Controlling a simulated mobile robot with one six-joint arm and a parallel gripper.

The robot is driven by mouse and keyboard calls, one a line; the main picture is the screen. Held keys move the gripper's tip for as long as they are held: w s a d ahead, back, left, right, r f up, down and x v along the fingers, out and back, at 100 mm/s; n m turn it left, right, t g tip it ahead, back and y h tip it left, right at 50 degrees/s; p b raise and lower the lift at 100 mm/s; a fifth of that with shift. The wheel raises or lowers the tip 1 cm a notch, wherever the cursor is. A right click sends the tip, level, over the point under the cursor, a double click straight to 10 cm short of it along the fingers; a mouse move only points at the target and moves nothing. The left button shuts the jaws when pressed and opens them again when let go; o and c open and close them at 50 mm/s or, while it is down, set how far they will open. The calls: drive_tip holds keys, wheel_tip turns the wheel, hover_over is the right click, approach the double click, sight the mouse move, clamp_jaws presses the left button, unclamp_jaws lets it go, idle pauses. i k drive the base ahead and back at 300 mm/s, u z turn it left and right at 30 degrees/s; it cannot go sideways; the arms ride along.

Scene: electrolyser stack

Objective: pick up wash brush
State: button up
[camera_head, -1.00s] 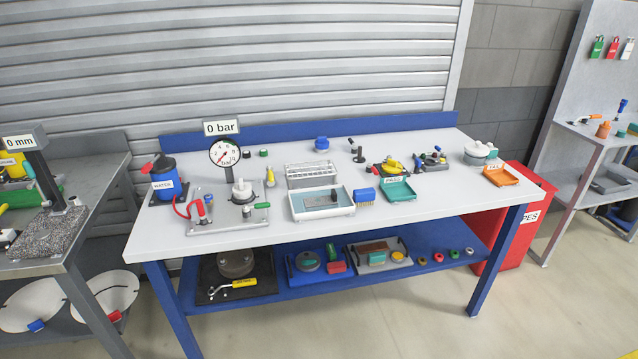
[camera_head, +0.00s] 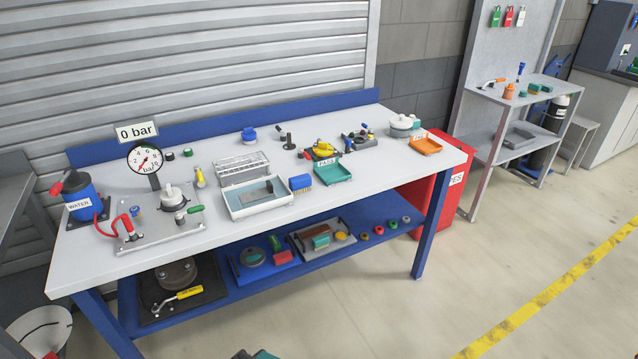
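The wash brush (camera_head: 300,183) appears to be the small block with a blue back and tan bristles on the white bench top. It lies bristles down, just right of a white tray (camera_head: 232,211) and left of a green tray (camera_head: 334,175) labelled PASS. Nothing covers it from this side. My gripper does not show clearly in this view. A small dark and teal sliver (camera_head: 262,355) shows at the bottom edge, too cut off to identify.
A pressure gauge rig (camera_head: 146,160) and a blue water container (camera_head: 80,196) stand at the bench's left. A metal rack (camera_head: 241,165) is behind the white tray. The blue lower shelf (camera_head: 345,222) holds several tools. Open floor lies at the front right.

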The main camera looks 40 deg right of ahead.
sight(302, 183)
drive_tip(key=z, duration=4.15)
drive_tip(key=i, duration=0.1)
drive_tip(key=u, duration=2.85)
drive_tip(key=k, duration=0.9)
drive_tip(key=u, duration=0.2)
drive_tip(key=i, duration=0.65)
